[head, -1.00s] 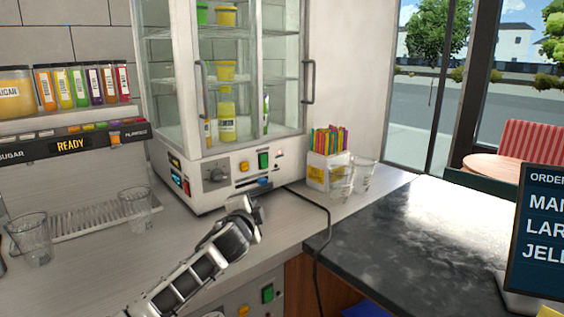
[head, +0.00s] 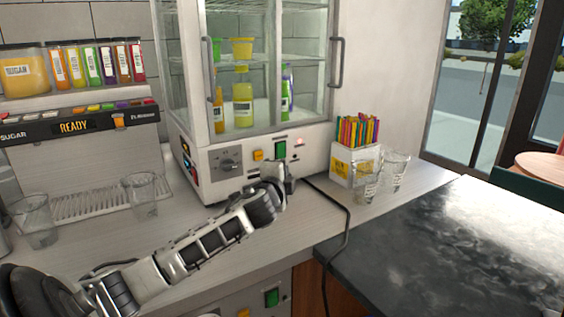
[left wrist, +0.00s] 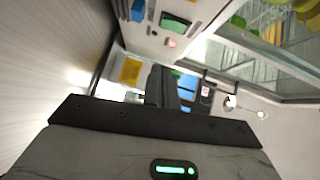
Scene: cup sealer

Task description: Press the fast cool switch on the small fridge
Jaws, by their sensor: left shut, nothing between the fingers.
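The small fridge (head: 205,160) is white with glass doors and stands at the back of the counter. Labels are too small to read, so I cannot tell which is the fast cool switch. My left gripper (head: 284,171) is shut and empty, in front of the panel's lower right, covering part of it. In the left wrist view its fingers (left wrist: 161,87) are together; the green switch (left wrist: 175,22) and a blue switch (left wrist: 138,10) show beyond them. Contact is not visible.
A white holder (head: 352,166) with colourful sticks and two clear cups (head: 395,168) stand right of the fridge. A black cable (head: 347,215) runs over the counter. Other clear cups (head: 140,190) stand at left by the drip tray. The dark countertop (head: 440,250) is clear.

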